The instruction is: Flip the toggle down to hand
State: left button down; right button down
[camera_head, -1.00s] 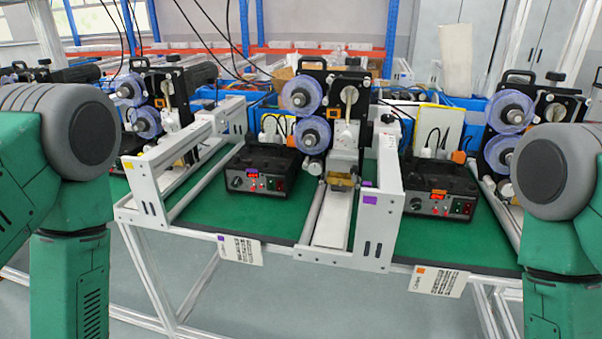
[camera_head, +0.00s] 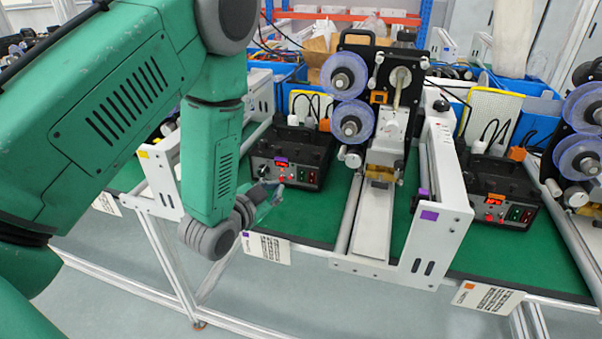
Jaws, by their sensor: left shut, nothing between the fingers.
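A black control box (camera_head: 312,146) with a purple tag sits on the green bench top in the middle. Its front panel (camera_head: 290,172) has a knob, a small red display and small red and green switches; which one is the toggle is too small to tell, as is its position. My left arm reaches in from the left, and my left gripper (camera_head: 271,199) is shut and empty, just in front of and below that panel. It looks apart from the switches, though depth is hard to judge. My right gripper is out of view.
A similar control box (camera_head: 497,180) with an orange tag sits to the right. Between them stands a coder machine (camera_head: 372,100) with clear blue reels and a white frame (camera_head: 446,205). A label card (camera_head: 266,247) hangs at the bench's front edge.

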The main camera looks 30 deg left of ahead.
aim_at(296, 172)
pick_arm(q)
jog(key=shift+w+a+f, duration=0.1)
jog(key=shift+w+a, duration=0.05)
jog(key=shift+w, duration=0.15)
jog(key=x, duration=0.8)
jog(key=shift+a+f, duration=0.2)
jog(key=shift+a, duration=0.2)
jog(key=shift+w+d, duration=0.25)
jog(key=shift+w, duration=0.35)
jog(key=shift+w+f, duration=0.1)
jog(key=shift+a, duration=0.1)
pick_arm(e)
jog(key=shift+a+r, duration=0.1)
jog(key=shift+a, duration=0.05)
pick_arm(q)
jog(key=shift+a+f, duration=0.1)
jog(key=shift+a, duration=0.15)
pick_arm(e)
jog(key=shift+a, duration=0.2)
